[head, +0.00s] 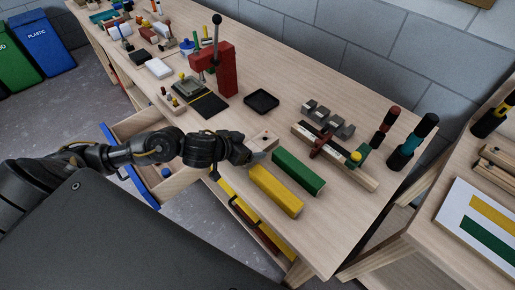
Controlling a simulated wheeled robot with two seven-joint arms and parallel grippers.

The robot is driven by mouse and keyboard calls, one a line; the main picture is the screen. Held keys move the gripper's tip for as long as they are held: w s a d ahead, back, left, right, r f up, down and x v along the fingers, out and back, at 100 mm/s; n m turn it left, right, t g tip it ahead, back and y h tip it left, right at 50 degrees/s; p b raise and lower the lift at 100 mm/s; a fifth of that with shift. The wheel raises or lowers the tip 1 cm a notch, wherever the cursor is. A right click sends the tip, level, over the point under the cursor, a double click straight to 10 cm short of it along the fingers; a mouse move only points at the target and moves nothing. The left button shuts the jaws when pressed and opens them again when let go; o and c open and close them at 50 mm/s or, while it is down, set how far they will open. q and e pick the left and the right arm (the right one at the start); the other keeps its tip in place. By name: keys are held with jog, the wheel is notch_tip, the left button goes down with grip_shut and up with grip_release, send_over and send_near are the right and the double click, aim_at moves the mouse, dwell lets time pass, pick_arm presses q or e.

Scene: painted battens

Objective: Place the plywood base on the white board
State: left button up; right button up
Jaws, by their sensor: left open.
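A small pale wooden piece with a dark spot on top, which looks like the plywood base (264,137), lies on the workbench in the middle of the head view. My left gripper (256,155) is at its near side, low over the bench, with its jaws open. I cannot tell whether they touch the piece. The white board (455,222) lies on the other bench at the right, with a yellow stripe and a green stripe on it. My right gripper is out of view.
A yellow batten (276,191) and a green batten (298,172) lie just right of my left gripper. An open drawer (130,130) is at the left.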

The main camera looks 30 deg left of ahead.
aim_at(256, 145)
pick_arm(q)
jog(key=x, duration=0.5)
jog(key=shift+s+a+b, duration=0.1)
jog(key=shift+b, duration=0.2)
jog(key=shift+s, duration=0.1)
jog(key=c, duration=1.2)
jog(key=shift+o, duration=0.2)
